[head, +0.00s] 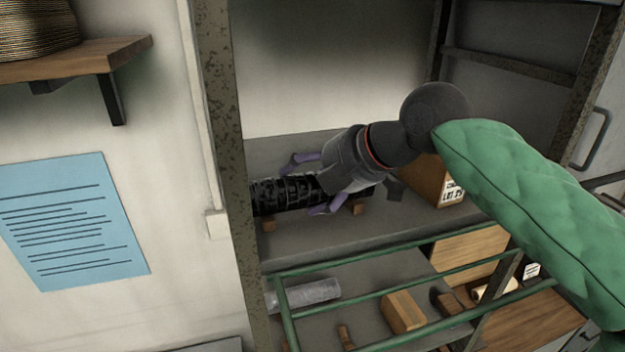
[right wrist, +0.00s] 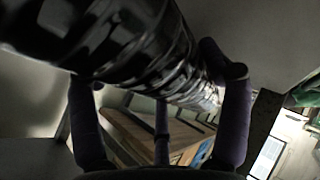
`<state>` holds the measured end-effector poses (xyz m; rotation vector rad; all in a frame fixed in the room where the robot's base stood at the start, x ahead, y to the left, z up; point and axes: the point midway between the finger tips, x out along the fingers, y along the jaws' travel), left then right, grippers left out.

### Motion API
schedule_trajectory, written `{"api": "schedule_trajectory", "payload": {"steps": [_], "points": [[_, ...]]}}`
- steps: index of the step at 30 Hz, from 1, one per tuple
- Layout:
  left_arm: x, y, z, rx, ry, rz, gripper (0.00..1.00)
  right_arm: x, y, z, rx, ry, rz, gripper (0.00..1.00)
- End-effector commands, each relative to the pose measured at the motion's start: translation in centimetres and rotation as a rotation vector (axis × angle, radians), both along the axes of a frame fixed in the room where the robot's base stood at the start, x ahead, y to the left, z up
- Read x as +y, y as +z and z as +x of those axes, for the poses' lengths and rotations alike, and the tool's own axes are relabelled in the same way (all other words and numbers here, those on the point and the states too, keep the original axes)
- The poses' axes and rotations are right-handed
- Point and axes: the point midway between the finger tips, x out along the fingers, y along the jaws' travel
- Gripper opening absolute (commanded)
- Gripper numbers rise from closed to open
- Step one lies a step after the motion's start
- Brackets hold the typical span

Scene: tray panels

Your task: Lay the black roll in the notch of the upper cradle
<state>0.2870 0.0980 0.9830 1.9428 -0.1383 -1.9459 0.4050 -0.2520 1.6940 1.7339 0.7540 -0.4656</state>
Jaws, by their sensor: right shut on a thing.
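The black roll (head: 278,194) is a glossy, ribbed cylinder lying level over the upper shelf, its left end partly behind the rusty post. Wooden cradle pieces (head: 268,225) show under its front edge. The notch is hidden, and I cannot tell whether the roll rests in it or hangs just above. My right gripper (head: 304,188) is shut on the roll, its purple fingers around the middle. In the right wrist view the roll (right wrist: 130,40) crosses the top between the fingers (right wrist: 165,110). My left gripper is not in view.
A cardboard box (head: 428,180) with a label stands right of my gripper on the upper shelf. A rusty post (head: 226,160) stands close left. Green rails (head: 350,262) run in front of the lower shelf, which holds a grey roll (head: 308,292) and a wooden block (head: 403,311).

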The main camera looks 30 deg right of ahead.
Motion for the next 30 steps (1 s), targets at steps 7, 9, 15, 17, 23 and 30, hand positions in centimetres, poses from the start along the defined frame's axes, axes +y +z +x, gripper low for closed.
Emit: {"api": "schedule_trajectory", "payload": {"steps": [7, 9, 15, 17, 23, 30], "points": [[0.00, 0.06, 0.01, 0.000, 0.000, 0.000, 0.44, -0.05, 0.22, -0.02, -0.004, 0.000, 0.001, 0.26], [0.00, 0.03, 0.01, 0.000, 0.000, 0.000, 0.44, -0.04, 0.19, -0.03, -0.004, 0.000, 0.001, 0.26], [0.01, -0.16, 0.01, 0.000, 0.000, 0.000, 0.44, -0.04, 0.01, -0.02, -0.004, 0.000, 0.001, 0.26], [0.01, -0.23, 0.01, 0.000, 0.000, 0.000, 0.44, -0.04, -0.04, -0.02, -0.004, 0.000, 0.001, 0.26], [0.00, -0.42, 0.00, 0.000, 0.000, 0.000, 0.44, -0.04, -0.23, -0.02, -0.004, 0.000, 0.001, 0.26], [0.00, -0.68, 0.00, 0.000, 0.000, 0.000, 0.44, 0.00, -0.58, -0.01, 0.000, 0.000, 0.000, 0.26]]}}
